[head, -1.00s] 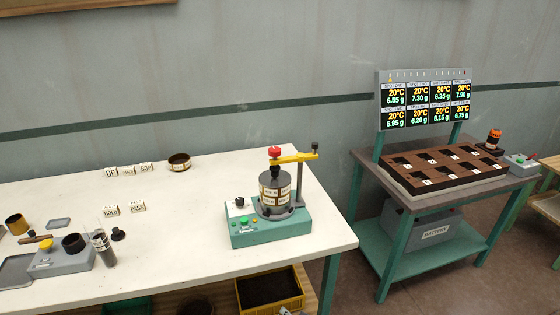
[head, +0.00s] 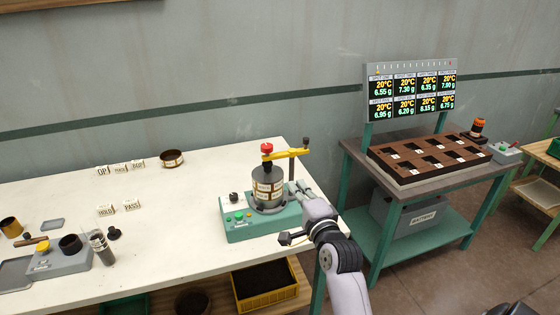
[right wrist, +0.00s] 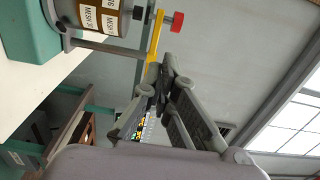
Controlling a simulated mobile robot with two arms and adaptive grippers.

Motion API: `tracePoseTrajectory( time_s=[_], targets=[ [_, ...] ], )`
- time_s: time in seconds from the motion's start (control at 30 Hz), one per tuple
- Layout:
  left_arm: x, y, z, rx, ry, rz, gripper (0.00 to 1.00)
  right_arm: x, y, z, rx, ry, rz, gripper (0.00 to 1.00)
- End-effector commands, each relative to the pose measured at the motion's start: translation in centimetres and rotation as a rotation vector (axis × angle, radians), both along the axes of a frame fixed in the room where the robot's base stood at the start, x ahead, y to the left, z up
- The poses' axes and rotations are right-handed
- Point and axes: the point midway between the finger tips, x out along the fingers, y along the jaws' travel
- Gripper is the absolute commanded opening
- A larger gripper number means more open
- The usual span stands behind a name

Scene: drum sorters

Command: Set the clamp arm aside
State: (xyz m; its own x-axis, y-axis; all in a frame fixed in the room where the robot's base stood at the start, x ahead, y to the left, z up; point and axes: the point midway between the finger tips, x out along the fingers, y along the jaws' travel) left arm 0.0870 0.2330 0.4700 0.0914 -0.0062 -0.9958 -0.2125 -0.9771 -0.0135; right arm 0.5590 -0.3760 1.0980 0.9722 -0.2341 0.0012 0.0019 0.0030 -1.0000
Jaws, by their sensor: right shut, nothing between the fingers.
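The yellow clamp arm (head: 286,154) sits across the top of the dark drum stack (head: 267,183) on the green shaker base (head: 240,226). A red knob (head: 266,148) is at its drum end and a dark knob (head: 306,141) at its post end. In the right wrist view the clamp arm (right wrist: 154,38) and red knob (right wrist: 178,22) show beyond the fingers. My right gripper (head: 303,188) is shut and empty, just right of the drum and below the clamp arm's post end. Its fingers also show closed in the right wrist view (right wrist: 160,84). My left gripper is not in view.
The white table (head: 165,220) has clear room left of the shaker. Small label blocks (head: 120,168), a round ring (head: 172,158) and a grey station (head: 62,262) stand farther left. A green bench (head: 355,150) with a dark compartment tray (head: 430,160) stands at the right.

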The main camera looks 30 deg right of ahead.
Motion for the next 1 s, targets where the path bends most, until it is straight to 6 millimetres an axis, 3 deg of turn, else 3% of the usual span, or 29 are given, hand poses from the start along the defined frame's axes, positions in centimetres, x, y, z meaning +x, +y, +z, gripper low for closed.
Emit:
tracePoseTrajectory(
  time_s=[0.27, 0.7, 1.0],
  targets=[
    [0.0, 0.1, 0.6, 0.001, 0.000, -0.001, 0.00, 1.7, -0.4, 0.2, -0.003, 0.001, 0.000, 0.00],
    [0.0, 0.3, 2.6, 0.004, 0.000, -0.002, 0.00, 9.4, -2.2, 0.2, -0.005, 0.002, 0.001, 0.00],
    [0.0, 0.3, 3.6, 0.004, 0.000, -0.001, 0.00, 12.8, -3.1, 0.1, -0.004, 0.002, 0.001, 0.00]
  ],
)
